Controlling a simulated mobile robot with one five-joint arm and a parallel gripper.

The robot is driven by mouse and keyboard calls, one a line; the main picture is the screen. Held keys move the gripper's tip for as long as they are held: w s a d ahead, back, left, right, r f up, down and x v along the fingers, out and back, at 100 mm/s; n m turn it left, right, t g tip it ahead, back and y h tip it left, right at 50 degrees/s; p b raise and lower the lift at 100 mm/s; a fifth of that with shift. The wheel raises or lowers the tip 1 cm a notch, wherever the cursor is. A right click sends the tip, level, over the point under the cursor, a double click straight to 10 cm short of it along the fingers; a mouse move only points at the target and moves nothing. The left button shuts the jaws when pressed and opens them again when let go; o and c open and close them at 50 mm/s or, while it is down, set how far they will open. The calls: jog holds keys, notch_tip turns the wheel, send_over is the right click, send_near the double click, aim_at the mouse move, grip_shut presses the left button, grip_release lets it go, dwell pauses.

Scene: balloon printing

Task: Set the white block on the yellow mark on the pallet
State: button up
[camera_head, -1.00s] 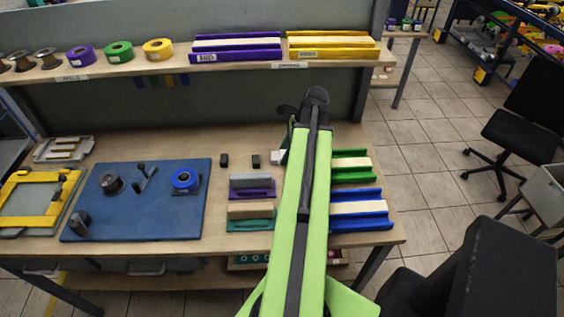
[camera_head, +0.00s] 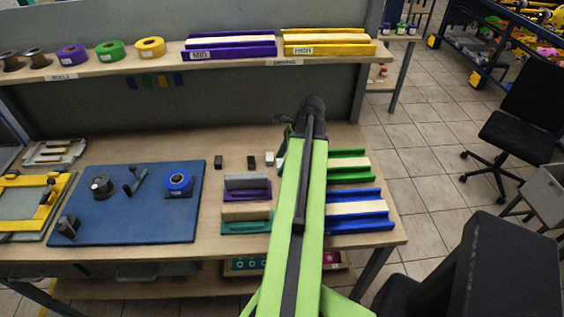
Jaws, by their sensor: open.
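A small white block (camera_head: 269,159) stands on the table, just left of my arm, at the right end of a short row with two black blocks. My gripper (camera_head: 298,118) is at the far end of my green arm, above the back part of the table, to the right of and beyond the white block. It is open, and nothing shows between its fingers. A grey plate with a yellow frame (camera_head: 22,181) lies at the table's left edge, partly cut off. I cannot tell which thing is the pallet, and no separate yellow mark is clear.
A blue board (camera_head: 130,225) with spools and dark fittings covers the left middle of the table. Grey and tan blocks on purple and teal bases stand left of my arm. Green and blue channels (camera_head: 358,210) lie right of it. A shelf (camera_head: 235,68) runs across the back.

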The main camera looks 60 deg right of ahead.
jog(key=shift+r, duration=0.15)
jog(key=shift+r+p, duration=0.35)
jog(key=shift+p, duration=0.15)
jog(key=p+v, duration=1)
jog(key=v, duration=0.1)
jog(key=shift+r, duration=0.15)
jog(key=shift+s, duration=0.15)
